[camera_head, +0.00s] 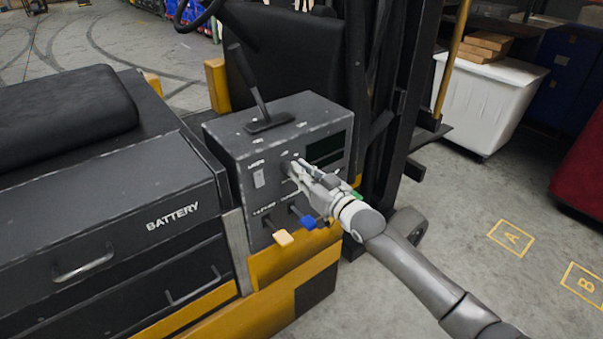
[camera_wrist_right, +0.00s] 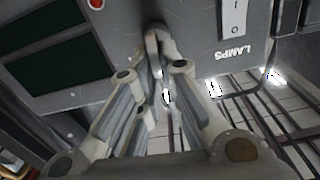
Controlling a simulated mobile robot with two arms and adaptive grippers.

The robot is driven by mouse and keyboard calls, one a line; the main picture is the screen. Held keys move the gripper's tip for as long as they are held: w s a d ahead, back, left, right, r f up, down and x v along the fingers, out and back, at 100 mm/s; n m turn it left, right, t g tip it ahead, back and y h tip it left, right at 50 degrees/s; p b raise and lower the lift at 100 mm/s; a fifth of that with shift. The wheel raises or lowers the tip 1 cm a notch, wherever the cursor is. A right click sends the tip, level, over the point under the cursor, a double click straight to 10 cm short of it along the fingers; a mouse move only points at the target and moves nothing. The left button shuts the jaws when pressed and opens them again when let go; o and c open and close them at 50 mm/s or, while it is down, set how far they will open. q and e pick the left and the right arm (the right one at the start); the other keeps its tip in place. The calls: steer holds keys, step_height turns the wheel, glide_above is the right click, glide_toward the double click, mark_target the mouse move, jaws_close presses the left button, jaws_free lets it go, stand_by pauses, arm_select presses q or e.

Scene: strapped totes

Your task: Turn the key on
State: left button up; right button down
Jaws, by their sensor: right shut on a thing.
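The dark control box (camera_head: 222,137) of the forklift stands in the middle of the head view. My right gripper (camera_head: 291,168) reaches its front panel from the right, between the lamps switch (camera_head: 259,178) and the dark display (camera_head: 326,147). In the right wrist view the fingers (camera_wrist_right: 155,45) come together at the panel, beside the upside-down LAMPS label. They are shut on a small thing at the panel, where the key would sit. The key itself is hidden by the fingertips, so its angle cannot be told. My left gripper is not in view.
A yellow lever (camera_head: 283,238) and a blue lever (camera_head: 308,221) stick out below my right gripper. A black lever (camera_head: 252,85) rises from the box top. The battery drawers (camera_head: 170,213) are at left. Open floor lies at right, before a white bin (camera_head: 482,100).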

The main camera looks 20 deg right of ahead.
steer(key=shift+d+m, duration=0.15)
steer(key=shift+m, duration=0.95)
steer(key=m, duration=0.6)
steer(key=d+f+m, duration=0.1)
steer(key=m, duration=0.2)
steer(key=shift+w, duration=0.25)
steer(key=c, duration=1.6)
jaws_free()
steer(key=shift+s, duration=0.1)
